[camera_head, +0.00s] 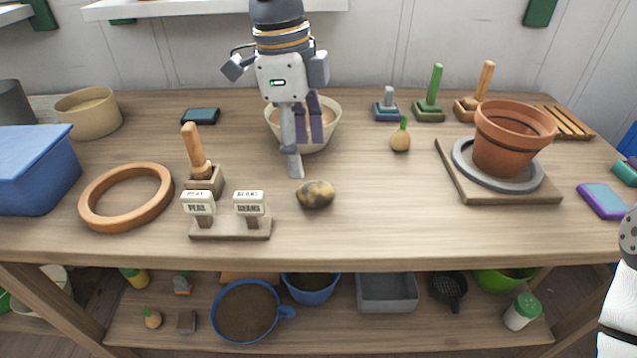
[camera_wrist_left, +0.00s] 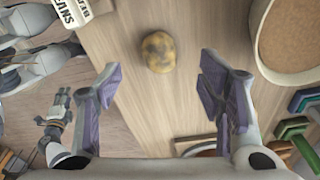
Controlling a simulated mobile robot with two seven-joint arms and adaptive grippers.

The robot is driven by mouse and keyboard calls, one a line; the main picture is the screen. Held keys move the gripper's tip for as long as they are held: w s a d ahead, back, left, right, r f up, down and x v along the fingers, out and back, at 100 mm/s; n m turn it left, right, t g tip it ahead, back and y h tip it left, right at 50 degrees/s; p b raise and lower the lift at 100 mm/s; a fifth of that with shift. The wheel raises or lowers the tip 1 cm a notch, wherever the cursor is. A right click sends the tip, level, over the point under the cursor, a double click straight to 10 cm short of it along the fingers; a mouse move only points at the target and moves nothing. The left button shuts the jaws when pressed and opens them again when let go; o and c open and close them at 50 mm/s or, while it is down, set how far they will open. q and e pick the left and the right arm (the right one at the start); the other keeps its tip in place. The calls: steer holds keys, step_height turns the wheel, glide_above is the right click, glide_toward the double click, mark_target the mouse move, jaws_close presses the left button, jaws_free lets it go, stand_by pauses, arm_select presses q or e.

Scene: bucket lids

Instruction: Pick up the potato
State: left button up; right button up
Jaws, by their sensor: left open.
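The potato (camera_head: 315,194), brown-yellow with dark patches, lies on the wooden table just behind its front edge, right of the seed signs. It also shows in the left wrist view (camera_wrist_left: 159,52), ahead of the fingers and between their lines. My left gripper (camera_head: 302,150) is open and empty above the table, behind and slightly left of the potato, with its fingers pointing down. Its two purple-padded fingers stand wide apart in the left wrist view (camera_wrist_left: 160,98). Part of what seems to be my right gripper (camera_wrist_left: 55,120) shows small at the left there; its jaws are unclear.
A cream bowl (camera_head: 333,134) stands right behind my left gripper. Peas and beans signs (camera_head: 230,235) stand left of the potato. A small gourd (camera_head: 400,140) and a terracotta pot (camera_head: 515,135) stand to the right. The table right of the potato is clear.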

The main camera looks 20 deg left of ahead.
mark_target(314, 186)
arm_select(q)
steer(key=f, duration=0.2)
steer(key=d+f, duration=0.1)
steer(key=f, duration=0.4)
steer(key=shift+d+f, duration=0.3)
steer(key=shift+d, duration=0.05)
steer(key=c, duration=1.2)
